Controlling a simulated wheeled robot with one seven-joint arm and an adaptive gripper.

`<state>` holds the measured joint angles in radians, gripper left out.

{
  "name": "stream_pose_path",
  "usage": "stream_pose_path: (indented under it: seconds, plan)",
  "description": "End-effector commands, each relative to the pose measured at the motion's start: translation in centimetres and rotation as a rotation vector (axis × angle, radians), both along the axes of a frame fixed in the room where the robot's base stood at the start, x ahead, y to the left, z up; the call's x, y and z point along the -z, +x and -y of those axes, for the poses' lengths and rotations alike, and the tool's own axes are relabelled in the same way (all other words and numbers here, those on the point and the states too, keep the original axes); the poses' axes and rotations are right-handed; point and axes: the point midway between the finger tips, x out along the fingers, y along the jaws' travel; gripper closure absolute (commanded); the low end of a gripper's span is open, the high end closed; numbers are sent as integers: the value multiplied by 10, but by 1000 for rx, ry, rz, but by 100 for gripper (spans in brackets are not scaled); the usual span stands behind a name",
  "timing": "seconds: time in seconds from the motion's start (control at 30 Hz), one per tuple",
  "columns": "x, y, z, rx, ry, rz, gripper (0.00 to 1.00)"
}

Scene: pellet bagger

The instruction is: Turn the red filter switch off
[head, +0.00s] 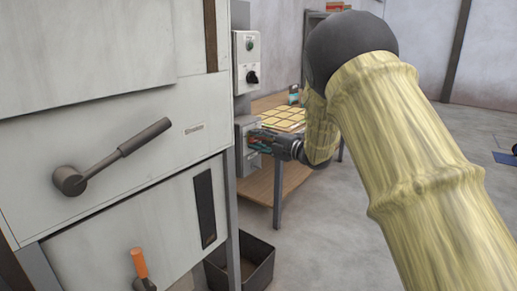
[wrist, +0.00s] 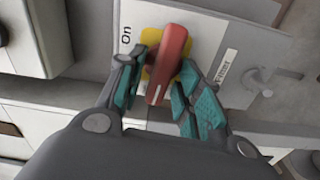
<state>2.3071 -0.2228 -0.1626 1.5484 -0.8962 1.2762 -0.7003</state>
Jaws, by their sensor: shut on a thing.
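In the head view my gripper (head: 262,142) reaches the grey switch box beside the bagger, and the arm comes in from the right. The red handle is hardly visible there.
A grey machine cabinet (head: 110,130) with a dark lever (head: 115,157) and an orange-handled lever (head: 139,263) fills the left. A box with a black knob (head: 251,77) hangs above the switch. A wooden table (head: 262,185) with yellowish pieces stands behind. A dark bin (head: 258,265) sits on the floor below.

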Motion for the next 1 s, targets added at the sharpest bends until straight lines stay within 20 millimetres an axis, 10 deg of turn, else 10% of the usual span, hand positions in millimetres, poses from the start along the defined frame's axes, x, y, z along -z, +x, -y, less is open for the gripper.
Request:
stream_pose_path:
  seconds: [0.8, 0.83, 1.0]
  plan:
    - [1, 0, 0, 1, -74, 100, 89]
    - [1, 0, 0, 1, -74, 100, 63]
    - [2, 0, 0, 0, -74, 100, 61]
